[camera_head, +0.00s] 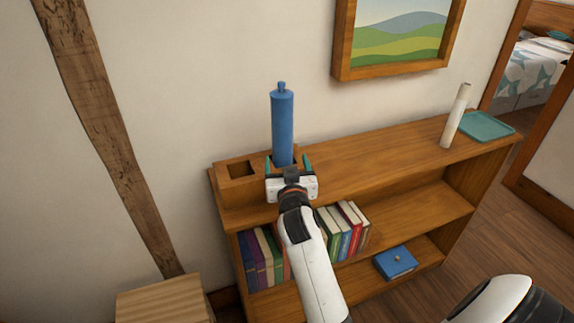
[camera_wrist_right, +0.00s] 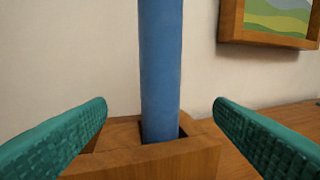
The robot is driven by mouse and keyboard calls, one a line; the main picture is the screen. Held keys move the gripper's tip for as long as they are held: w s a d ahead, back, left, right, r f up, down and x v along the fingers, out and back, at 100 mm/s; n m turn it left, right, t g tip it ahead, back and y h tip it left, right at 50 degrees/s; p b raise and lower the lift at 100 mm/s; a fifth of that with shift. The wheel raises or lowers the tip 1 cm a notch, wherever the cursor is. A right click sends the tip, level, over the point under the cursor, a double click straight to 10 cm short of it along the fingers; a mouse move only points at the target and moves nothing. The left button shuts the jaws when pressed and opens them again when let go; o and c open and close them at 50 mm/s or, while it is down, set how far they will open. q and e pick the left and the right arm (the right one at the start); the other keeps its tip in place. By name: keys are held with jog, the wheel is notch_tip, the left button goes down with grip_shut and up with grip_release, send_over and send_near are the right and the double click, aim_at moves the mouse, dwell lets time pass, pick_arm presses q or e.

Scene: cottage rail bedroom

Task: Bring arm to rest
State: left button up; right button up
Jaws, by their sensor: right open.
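My right gripper (camera_head: 288,161) is open in the head view, in front of the blue cylinder (camera_head: 282,122). The cylinder stands upright in a square opening of a wooden holder (camera_head: 238,184) on top of the shelf. In the right wrist view, the blue cylinder (camera_wrist_right: 161,70) rises between the two spread teal fingers of the right gripper (camera_wrist_right: 160,108). Clear gaps show on both sides, so the fingers are not touching it. The holder's other square opening, at the left, looks empty. My left gripper does not show.
The wooden bookshelf (camera_head: 380,160) holds several books (camera_head: 345,228) and a blue box (camera_head: 395,262). A white cylinder (camera_head: 455,116) leans near a teal tray (camera_head: 486,127) at its right end. A framed picture (camera_head: 342,60) hangs above. A wooden block (camera_head: 160,302) stands lower left.

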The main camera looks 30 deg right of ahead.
jog(key=s+a+f+n+g+y, duration=0.3)
jog(key=s+a+f+g+y, duration=0.15)
jog(key=s+f, duration=0.7)
jog(key=s+a+f+n+g+y, duration=0.25)
jog(key=s+a+g, duration=0.2)
jog(key=s, duration=0.55)
jog(key=s+a+f+n+g+y, duration=0.1)
jog(key=s+a+f+n+g, duration=0.25)
jog(key=s, duration=0.55)
notch_tip(320, 180, down, 27)
jog(key=s+a+m+g, duration=0.1)
jog(key=s+d+f+g, duration=0.1)
jog(key=s+d+f, duration=0.1)
jog(key=s+f, duration=1.4)
jog(key=shift+s+d, duration=0.3)
jog(key=shift+s, duration=0.05)
jog(key=shift+g, duration=0.25)
